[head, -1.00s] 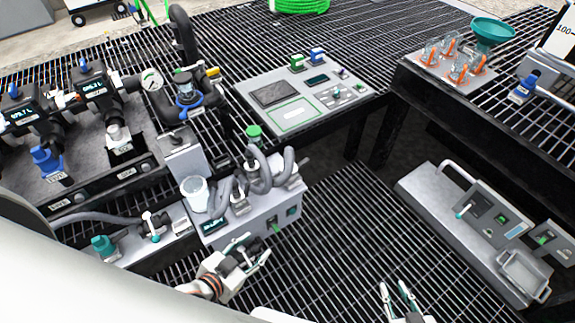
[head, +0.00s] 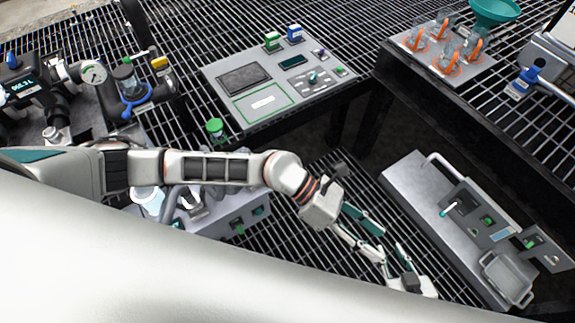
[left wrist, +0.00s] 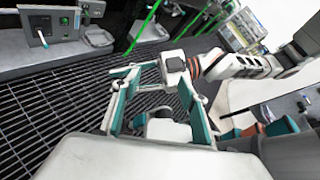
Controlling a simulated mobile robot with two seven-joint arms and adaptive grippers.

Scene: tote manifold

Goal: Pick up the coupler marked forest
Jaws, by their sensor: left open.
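A green coupler (head: 272,41) stands at the back edge of the grey panel (head: 225,88) in the head view, with a blue coupler (head: 296,34) beside it. Their label text is too small to read, so I cannot confirm which is marked forest. My left gripper (head: 373,238) is open and empty, well in front and to the right of the panel. Its spread fingers also show in the left wrist view (left wrist: 155,105).
A green-capped fitting (head: 215,128) rises near the panel's front left. My left arm hides much of the grey machine (head: 245,215). A grey unit with a tray (head: 425,190) lies at right. A blue-tagged fitting (head: 524,82) is on the right bench. Open grating lies below.

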